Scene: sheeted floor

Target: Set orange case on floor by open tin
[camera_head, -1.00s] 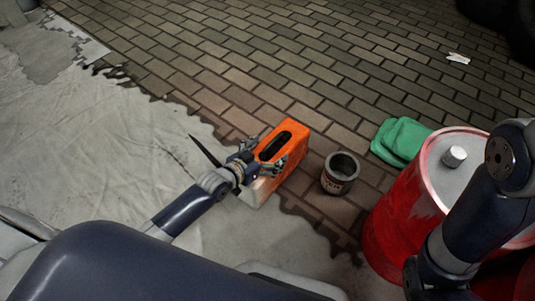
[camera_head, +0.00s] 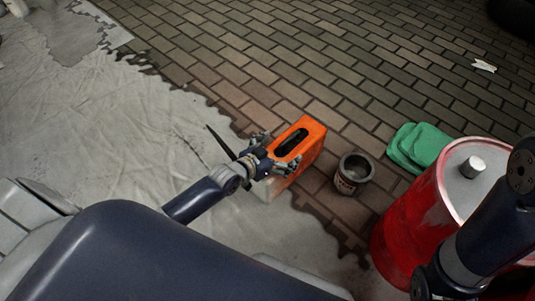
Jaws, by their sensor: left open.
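The orange case (camera_head: 312,136), with a dark slot in its top, stands upright on the floor at the edge of the pale sheet. The open tin (camera_head: 353,174), grey with a label, stands on the bricks just right of the case, with a small gap between them. My left gripper (camera_head: 276,152) is open at the near left side of the case, its fingers spread close to the case's top. Whether the fingers touch the case I cannot tell. My right gripper is out of view; only part of my right arm shows at the right edge.
A red drum (camera_head: 410,226) with a pale lid stands at the right, near the tin. A green folded item (camera_head: 418,147) lies behind the drum. A thin dark object (camera_head: 218,142) lies left of the case. The brick floor (camera_head: 240,60) beyond is mostly clear, with a white scrap (camera_head: 484,66).

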